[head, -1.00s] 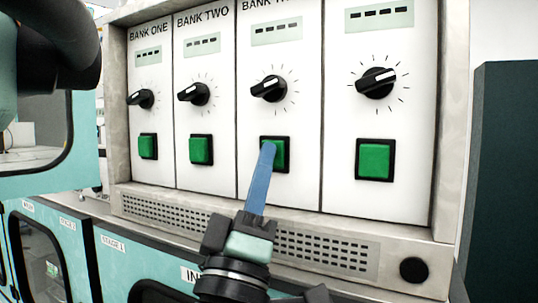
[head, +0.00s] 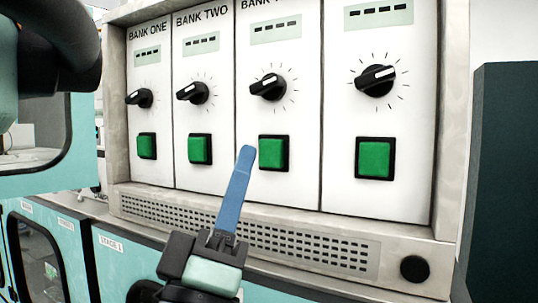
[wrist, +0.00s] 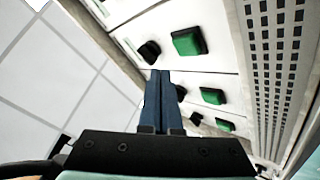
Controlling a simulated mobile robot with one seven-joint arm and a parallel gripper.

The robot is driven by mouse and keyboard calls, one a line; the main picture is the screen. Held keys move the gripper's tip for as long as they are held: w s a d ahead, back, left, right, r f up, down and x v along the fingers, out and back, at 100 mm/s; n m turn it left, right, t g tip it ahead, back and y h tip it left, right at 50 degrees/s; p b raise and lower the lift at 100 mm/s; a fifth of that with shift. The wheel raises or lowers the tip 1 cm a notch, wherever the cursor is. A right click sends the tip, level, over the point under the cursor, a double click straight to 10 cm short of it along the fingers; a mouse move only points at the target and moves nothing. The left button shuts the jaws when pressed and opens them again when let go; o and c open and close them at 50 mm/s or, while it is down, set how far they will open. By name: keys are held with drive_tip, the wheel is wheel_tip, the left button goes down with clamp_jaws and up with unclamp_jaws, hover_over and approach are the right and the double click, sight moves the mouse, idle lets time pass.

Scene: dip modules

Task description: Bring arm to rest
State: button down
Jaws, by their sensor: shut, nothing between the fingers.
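My gripper (head: 244,152) has two long blue fingers, pressed together and empty. In the head view it stands in front of the panel, its tip just left of the third green button (head: 273,153) and seemingly apart from the panel. The wrist view also shows the shut blue fingers (wrist: 159,75), pointing along the panel face. The panel (head: 220,118) carries several modules, each with a display, a black knob (head: 374,81) and a green button (head: 375,158). The bank one (head: 147,146) and bank two (head: 200,149) buttons are unobstructed.
A perforated grille ledge (head: 310,248) runs below the modules, with a round black knob (head: 414,269) at its right end. Teal cabinets (head: 60,240) lie below and left. A dark block (head: 505,180) stands at the right. Open space lies in front of the panel.

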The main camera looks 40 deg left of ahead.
drive_tip(key=shift+s+d, duration=0.15)
drive_tip(key=shift+s, duration=0.5)
drive_tip(key=w+d+m+t+h+b, duration=0.1)
drive_tip(key=d+m+h, duration=0.4)
drive_tip(key=d, duration=0.8)
drive_tip(key=w+d+m+t+h+b, duration=0.2)
drive_tip(key=d+m+h+b, duration=0.2)
drive_tip(key=d+m, duration=0.8)
drive_tip(key=shift+d+h, duration=0.35)
drive_tip(key=shift+h, duration=0.85)
drive_tip(key=shift+r, duration=0.1)
